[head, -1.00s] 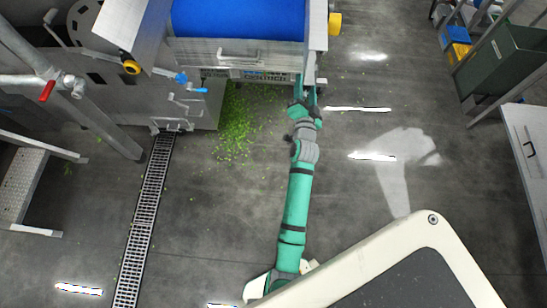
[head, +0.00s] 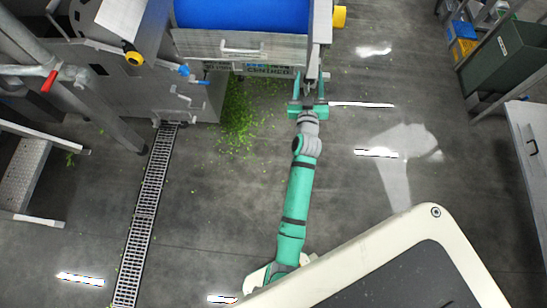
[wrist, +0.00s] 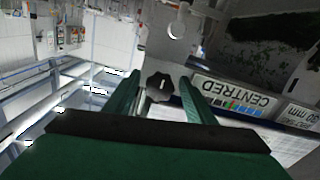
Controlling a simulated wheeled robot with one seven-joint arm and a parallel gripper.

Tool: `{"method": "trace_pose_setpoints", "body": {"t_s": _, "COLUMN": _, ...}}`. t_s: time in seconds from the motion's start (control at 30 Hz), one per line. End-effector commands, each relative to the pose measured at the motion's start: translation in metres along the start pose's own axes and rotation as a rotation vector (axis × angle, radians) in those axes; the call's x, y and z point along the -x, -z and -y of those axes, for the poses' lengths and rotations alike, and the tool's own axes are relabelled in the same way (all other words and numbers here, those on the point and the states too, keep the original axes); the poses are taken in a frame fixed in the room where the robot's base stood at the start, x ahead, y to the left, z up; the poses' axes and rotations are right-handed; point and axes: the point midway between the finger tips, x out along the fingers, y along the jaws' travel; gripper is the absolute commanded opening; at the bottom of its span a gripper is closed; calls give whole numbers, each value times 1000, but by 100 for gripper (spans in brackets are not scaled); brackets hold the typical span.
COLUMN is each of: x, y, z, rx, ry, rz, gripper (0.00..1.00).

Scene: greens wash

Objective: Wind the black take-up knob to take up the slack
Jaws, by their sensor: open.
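The black take-up knob (wrist: 160,87) is a lobed knob in the middle of the wrist view. My gripper (wrist: 159,92) is open, with one green finger on each side of the knob in that view. Gaps show between the knob and both fingers. I cannot tell whether the fingertips reach around it or stop short of it. In the head view my gripper (head: 309,88) is at the right end of the machine under the blue belt (head: 243,15); the knob is hidden there.
A "CENTRED" scale label (wrist: 235,97) sits right of the knob. A yellow part (head: 339,17) sticks out at the machine's right corner. Green scraps (head: 238,120) litter the floor beside a drain grating (head: 147,205). Floor to the right of my arm is clear.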

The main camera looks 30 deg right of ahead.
Motion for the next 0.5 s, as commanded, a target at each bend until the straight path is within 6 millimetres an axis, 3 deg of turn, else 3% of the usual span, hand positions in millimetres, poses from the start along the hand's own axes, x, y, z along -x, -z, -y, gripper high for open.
{"method": "trace_pose_setpoints", "body": {"t_s": 0.07, "x": 0, "y": 0, "z": -1, "rx": 72, "ry": -1, "rz": 0, "gripper": 50}}
{"method": "trace_pose_setpoints", "body": {"t_s": 0.5, "x": 77, "y": -2, "z": -2, "rx": 76, "ry": -2, "rz": 3, "gripper": 50}}
